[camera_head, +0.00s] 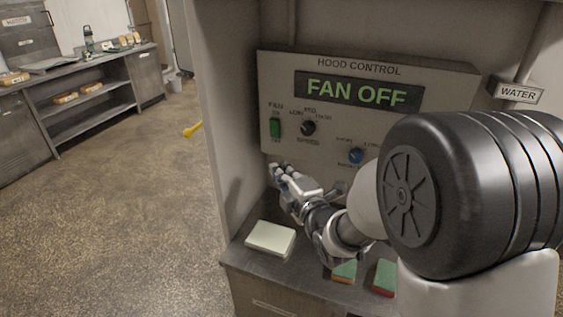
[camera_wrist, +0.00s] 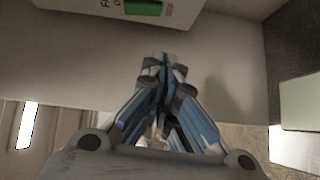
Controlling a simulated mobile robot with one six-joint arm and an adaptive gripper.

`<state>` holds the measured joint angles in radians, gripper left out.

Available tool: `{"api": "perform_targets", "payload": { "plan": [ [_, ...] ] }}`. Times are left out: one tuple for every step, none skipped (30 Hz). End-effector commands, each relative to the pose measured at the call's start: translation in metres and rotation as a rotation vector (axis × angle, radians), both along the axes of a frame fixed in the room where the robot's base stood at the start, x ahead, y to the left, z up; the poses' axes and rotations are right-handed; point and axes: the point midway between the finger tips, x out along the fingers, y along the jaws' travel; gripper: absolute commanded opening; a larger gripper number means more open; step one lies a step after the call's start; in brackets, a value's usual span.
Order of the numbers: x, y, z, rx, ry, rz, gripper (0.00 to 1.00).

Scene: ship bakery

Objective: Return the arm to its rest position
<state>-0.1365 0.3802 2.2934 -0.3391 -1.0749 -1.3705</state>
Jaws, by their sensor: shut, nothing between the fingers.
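My gripper (camera_head: 279,171) is shut and empty at the end of my arm, which reaches in from the right in the head view. It is in front of the hood control panel (camera_head: 288,92), below the green fan switch (camera_head: 275,128) and above the counter. In the wrist view the fingers of my gripper (camera_wrist: 163,62) are together, with nothing between them. The green switch (camera_wrist: 143,8) shows at the top of that view, apart from the fingertips. The panel's display reads FAN OFF.
A pale block (camera_head: 270,238) lies on the counter (camera_head: 243,257) below my gripper. Two green-topped sponges (camera_head: 345,269) (camera_head: 385,277) lie to its right. A side wall (camera_head: 222,130) stands close left of the panel. Open floor (camera_head: 120,220) lies beyond, with a shelved workbench (camera_head: 105,68) at the back left.

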Motion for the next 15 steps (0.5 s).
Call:
{"api": "perform_targets", "payload": {
  "plan": [
    [0.0, -0.003, 0.003, 0.007, 0.013, -0.01, 0.0],
    [-0.001, -0.006, 0.005, 0.016, 0.028, -0.02, 0.0],
    [-0.003, -0.012, 0.007, 0.03, 0.059, -0.04, 0.0],
    [-0.005, -0.017, 0.01, 0.046, 0.089, -0.058, 0.0],
    [-0.008, -0.024, 0.012, 0.066, 0.125, -0.082, 0.0],
    [-0.013, -0.034, 0.015, 0.101, 0.182, -0.122, 0.0],
    [-0.018, -0.043, 0.018, 0.13, 0.228, -0.155, 0.0],
    [-0.025, -0.052, 0.02, 0.164, 0.278, -0.192, 0.0],
    [-0.036, -0.064, 0.022, 0.214, 0.345, -0.246, 0.0],
    [-0.045, -0.074, 0.024, 0.253, 0.394, -0.287, 0.0],
    [-0.055, -0.083, 0.024, 0.294, 0.445, -0.332, 0.0],
    [-0.07, -0.094, 0.024, 0.349, 0.509, -0.39, 0.0],
    [-0.082, -0.102, 0.024, 0.394, 0.557, -0.435, 0.0],
    [-0.095, -0.109, 0.024, 0.438, 0.602, -0.481, 0.0],
    [-0.114, -0.119, 0.023, 0.5, 0.662, -0.544, 0.0]
  ]
}}
